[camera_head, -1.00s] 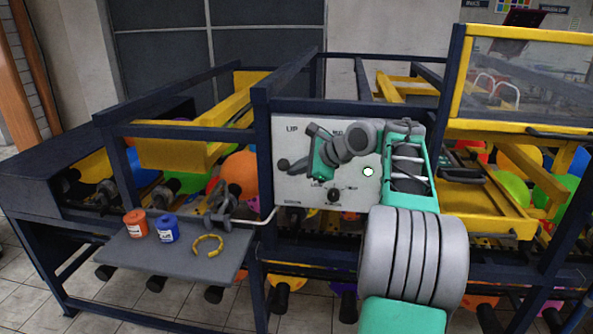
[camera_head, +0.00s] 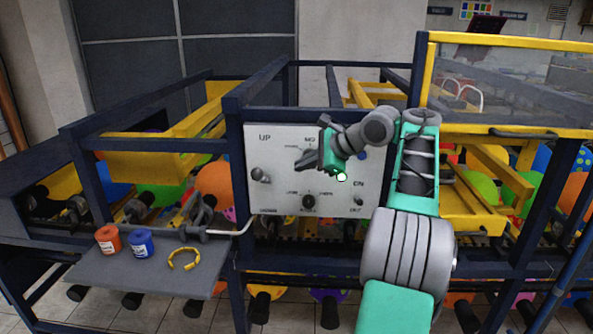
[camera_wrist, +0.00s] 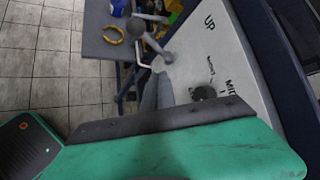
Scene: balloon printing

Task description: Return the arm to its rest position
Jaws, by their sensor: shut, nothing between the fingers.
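My arm reaches up in front of the control panel (camera_head: 281,190) in the head view, with my gripper (camera_head: 302,162) at its end, pointing left. The gripper is shut and holds nothing. It hides part of the panel's upper middle. The pale panel has a knob at left under "UP", a dark knob at bottom centre and a small switch at right. In the wrist view the panel's "UP" and "MID" marks (camera_wrist: 232,50) show at the upper right, and the gripper's fingers (camera_wrist: 158,95) are partly seen in front of the panel.
A grey shelf (camera_head: 150,276) at left holds an orange jar (camera_head: 108,240), a blue jar (camera_head: 141,243) and a yellow ring (camera_head: 184,260). A bent metal crank (camera_head: 232,230) sticks out beside the panel. Blue and yellow machine frames with balloons surround the arm.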

